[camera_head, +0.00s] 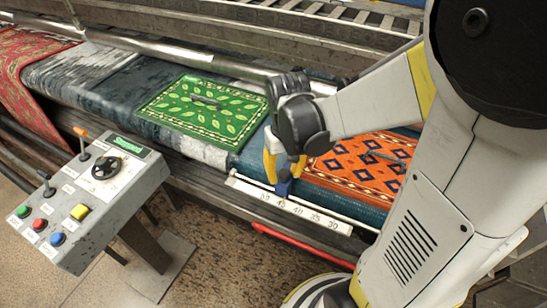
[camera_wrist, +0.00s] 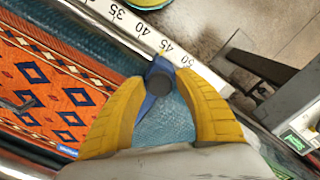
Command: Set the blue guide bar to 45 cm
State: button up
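The blue guide bar (camera_head: 283,186) sits on the rail at the front edge of the rug bed, beside the white scale (camera_head: 310,214). In the wrist view the blue guide bar (camera_wrist: 158,76) has a dark round knob and a small yellow pointer, which lies close to the 45 mark on the scale (camera_wrist: 139,28). My gripper (camera_wrist: 160,82) has its yellow fingertips on both sides of the knob, seemingly touching it. In the head view my gripper (camera_head: 284,170) is right over the bar, and my wrist hides part of it.
A grey control box (camera_head: 85,205) with levers, a dial, coloured buttons and a green display stands at left. A green leaf-pattern rug (camera_head: 190,115) and an orange diamond-pattern rug (camera_head: 365,165) lie on the bed. A red bar (camera_head: 300,243) runs below the scale.

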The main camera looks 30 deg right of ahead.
jog(key=shift+o, duration=0.6)
jog(key=shift+r, duration=0.25)
notch_tip(320, 180, up, 12)
jog(key=shift+f, duration=0.25)
jog(key=shift+a, duration=0.1)
